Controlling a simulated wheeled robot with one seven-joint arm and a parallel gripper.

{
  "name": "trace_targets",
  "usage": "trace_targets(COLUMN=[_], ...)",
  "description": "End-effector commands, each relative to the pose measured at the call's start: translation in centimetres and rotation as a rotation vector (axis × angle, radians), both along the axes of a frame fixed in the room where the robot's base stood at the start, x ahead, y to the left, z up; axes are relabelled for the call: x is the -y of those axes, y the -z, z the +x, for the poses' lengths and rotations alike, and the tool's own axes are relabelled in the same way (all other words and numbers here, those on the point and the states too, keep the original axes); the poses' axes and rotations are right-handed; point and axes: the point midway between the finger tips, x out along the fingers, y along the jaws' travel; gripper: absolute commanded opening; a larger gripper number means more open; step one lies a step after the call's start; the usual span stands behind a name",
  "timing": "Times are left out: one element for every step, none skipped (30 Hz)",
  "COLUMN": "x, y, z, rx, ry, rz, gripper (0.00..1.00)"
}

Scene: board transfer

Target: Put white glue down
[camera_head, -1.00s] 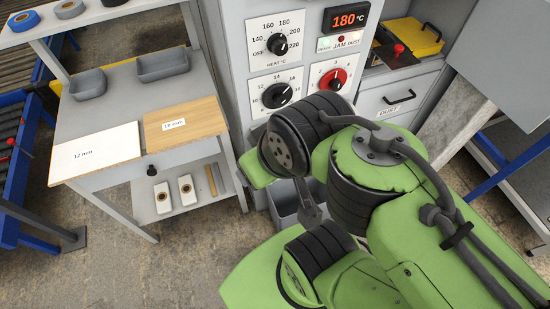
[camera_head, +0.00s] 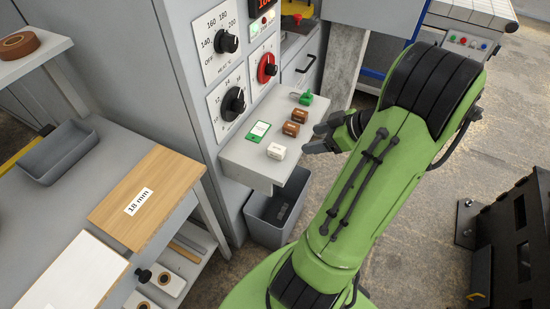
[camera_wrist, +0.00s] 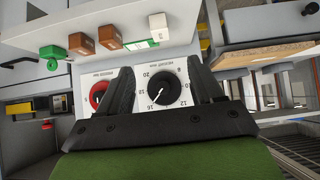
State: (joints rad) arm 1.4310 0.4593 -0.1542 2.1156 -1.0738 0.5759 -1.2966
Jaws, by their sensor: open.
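The white glue, a small white block (camera_head: 277,151), rests on a small grey shelf (camera_head: 245,158) fixed to the front of the machine. It also shows in the wrist view (camera_wrist: 158,36), apart from my fingers. My gripper (camera_head: 313,138) is open and empty, just right of the shelf and close to the blocks. In the wrist view its two dark fingers (camera_wrist: 163,88) stand apart with nothing between them; the machine's dials lie beyond.
Two brown blocks (camera_head: 291,129) (camera_head: 299,115), a green item (camera_head: 305,98) and a green-and-white card (camera_head: 258,131) share the shelf. A grey bin (camera_head: 278,218) stands below. A bench with an 18 mm board (camera_head: 148,197) is at left.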

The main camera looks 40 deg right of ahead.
Motion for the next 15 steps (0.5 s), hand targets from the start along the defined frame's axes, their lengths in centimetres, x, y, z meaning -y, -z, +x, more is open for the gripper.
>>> trace_targets(x=[-0.4, -0.6, -0.9, -1.1, -1.3, -1.5, -1.7, -1.9, -2.1, -2.3, -2.4, -2.5, -2.6, -2.6, -2.7], y=[0.7, 1.2, 1.9, 2.5, 3.0, 3.8, 4.3, 4.8, 5.4, 5.8, 6.1, 6.5, 6.7, 6.8, 7.1], z=[0.7, 1.2, 1.9, 2.4, 3.0, 3.6, 4.2, 4.7, 5.3, 5.7, 6.1, 6.5, 6.7, 6.9, 7.2], rx=[0.002, 0.001, 0.0, -0.001, -0.001, -0.002, -0.002, -0.002, -0.003, -0.003, -0.002, -0.004, -0.004, -0.003, -0.004], ry=[-0.006, -0.007, -0.009, -0.008, -0.008, -0.007, -0.008, -0.008, -0.007, -0.007, -0.006, -0.005, -0.004, -0.003, -0.004], rz=[0.003, 0.004, 0.004, 0.005, 0.005, 0.005, 0.006, 0.006, 0.004, 0.004, 0.003, 0.004, 0.004, 0.003, 0.004], gripper=[0.66, 0.66, 0.66, 0.66, 0.66, 0.66, 0.66, 0.66, 0.66, 0.66, 0.66, 0.66, 0.66, 0.66, 0.66])
